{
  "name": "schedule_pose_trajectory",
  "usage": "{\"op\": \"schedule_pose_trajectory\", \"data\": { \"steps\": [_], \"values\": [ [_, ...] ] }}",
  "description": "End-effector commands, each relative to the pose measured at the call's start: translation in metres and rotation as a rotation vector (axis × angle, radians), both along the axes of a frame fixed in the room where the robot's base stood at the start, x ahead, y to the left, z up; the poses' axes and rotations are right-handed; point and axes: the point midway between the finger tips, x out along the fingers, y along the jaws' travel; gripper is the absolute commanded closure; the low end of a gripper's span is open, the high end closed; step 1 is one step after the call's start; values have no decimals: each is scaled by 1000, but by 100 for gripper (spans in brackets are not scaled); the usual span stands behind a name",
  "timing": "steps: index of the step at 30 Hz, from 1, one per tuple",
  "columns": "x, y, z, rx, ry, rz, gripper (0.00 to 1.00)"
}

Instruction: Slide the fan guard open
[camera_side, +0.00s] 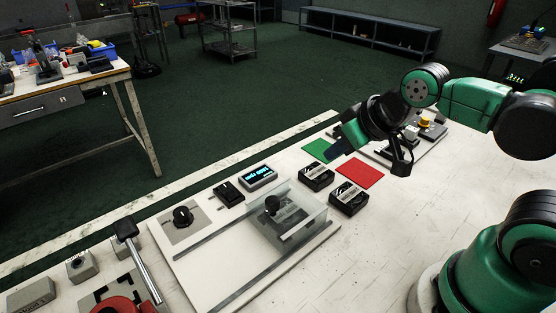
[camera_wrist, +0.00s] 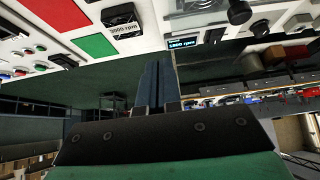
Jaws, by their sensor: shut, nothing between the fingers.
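The fan guard (camera_side: 307,229) is a clear box with a black knob (camera_side: 272,203) on top. It sits at the right end of a white panel (camera_side: 215,268), between two dark rails, and covers a grey part that shows dimly through it. My gripper (camera_side: 335,152) is above the table near the green pad, behind and to the right of the guard, and apart from it. In the wrist view its fingers (camera_wrist: 160,72) are together, with nothing between them.
Two black labelled boxes (camera_side: 316,178) (camera_side: 348,198) stand beside the guard, near a green pad (camera_side: 319,149) and a red pad (camera_side: 359,173). A lit display (camera_side: 258,177), a switch (camera_side: 228,193) and a black dial (camera_side: 183,215) lie left. A lever (camera_side: 140,262) stands at front left.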

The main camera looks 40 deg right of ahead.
Motion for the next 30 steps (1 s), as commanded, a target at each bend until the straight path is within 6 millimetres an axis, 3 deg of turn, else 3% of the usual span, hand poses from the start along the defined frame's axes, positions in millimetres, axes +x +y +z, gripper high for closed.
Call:
{"op": "schedule_pose_trajectory", "data": {
  "steps": [6, 8, 13, 14, 24, 30],
  "values": [
    [0, 0, 0, 0, 0, 0, 100],
    [0, 0, 0, -1, 1, 1, 86],
    [6, 11, 4, -29, 68, 82, 37],
    [8, 15, 4, -40, 94, 114, 35],
    [34, 78, -1, -197, 465, 594, 35],
    [38, 98, -9, -239, 575, 744, 35]
  ]
}}
